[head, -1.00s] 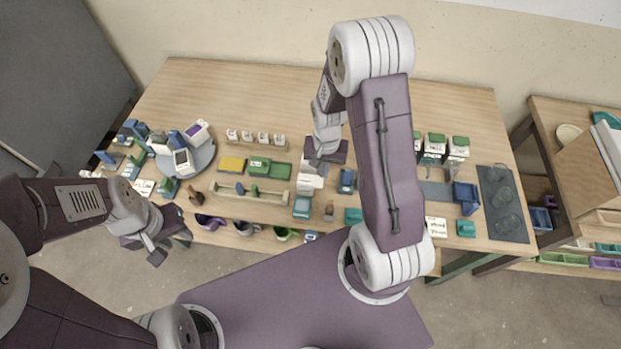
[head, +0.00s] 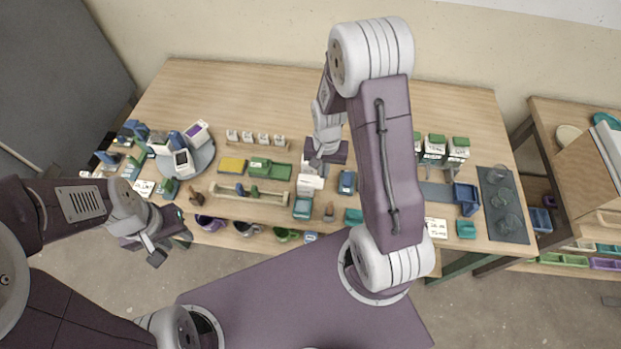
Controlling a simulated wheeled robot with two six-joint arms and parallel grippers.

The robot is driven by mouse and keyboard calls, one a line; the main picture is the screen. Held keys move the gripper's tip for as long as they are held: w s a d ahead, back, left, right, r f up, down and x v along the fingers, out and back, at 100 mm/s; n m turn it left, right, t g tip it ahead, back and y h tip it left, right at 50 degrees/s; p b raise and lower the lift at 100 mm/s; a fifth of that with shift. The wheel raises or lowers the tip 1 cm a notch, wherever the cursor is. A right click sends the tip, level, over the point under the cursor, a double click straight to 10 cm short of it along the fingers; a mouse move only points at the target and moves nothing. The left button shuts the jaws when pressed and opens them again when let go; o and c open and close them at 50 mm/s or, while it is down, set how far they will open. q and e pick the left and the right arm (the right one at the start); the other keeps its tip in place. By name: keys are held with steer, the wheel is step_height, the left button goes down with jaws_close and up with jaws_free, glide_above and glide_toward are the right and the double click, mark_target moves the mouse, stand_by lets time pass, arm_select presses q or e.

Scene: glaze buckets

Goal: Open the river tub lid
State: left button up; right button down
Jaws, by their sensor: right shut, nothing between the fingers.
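My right gripper (head: 316,168) hangs over the middle of the table, just above a white block-like thing (head: 309,184). It is shut, and my own forearm and wrist partly hide it. My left gripper (head: 155,254) is in front of the table's left front edge, apart from everything on it; its fingers are too small to judge. I cannot tell which tub is the river one, as labels are unreadable. Small tubs with lids are a teal one (head: 302,208) and a blue one (head: 347,182) near my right gripper. White containers with green tops (head: 459,147) stand at the right.
A round grey stand (head: 203,160) with white devices is at the left. Green and yellow blocks (head: 232,165) lie in the middle. A dark mat (head: 505,222) with clear glasses is at the right. Purple and green buckets (head: 286,235) sit below the front edge. The back of the table (head: 250,85) is clear.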

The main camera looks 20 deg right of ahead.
steer(key=shift+f, duration=0.1)
stand_by(0.6)
steer(key=shift+f+b, duration=1.6)
steer(key=shift+f, duration=0.55)
step_height(320, 180, up, 8)
steer(key=s+d+p, duration=0.1)
steer(key=d+p, duration=0.1)
steer(key=p, duration=0.5)
steer(key=shift+s+d+p, duration=0.25)
steer(key=shift+d+p, duration=0.05)
steer(key=shift+p, duration=0.1)
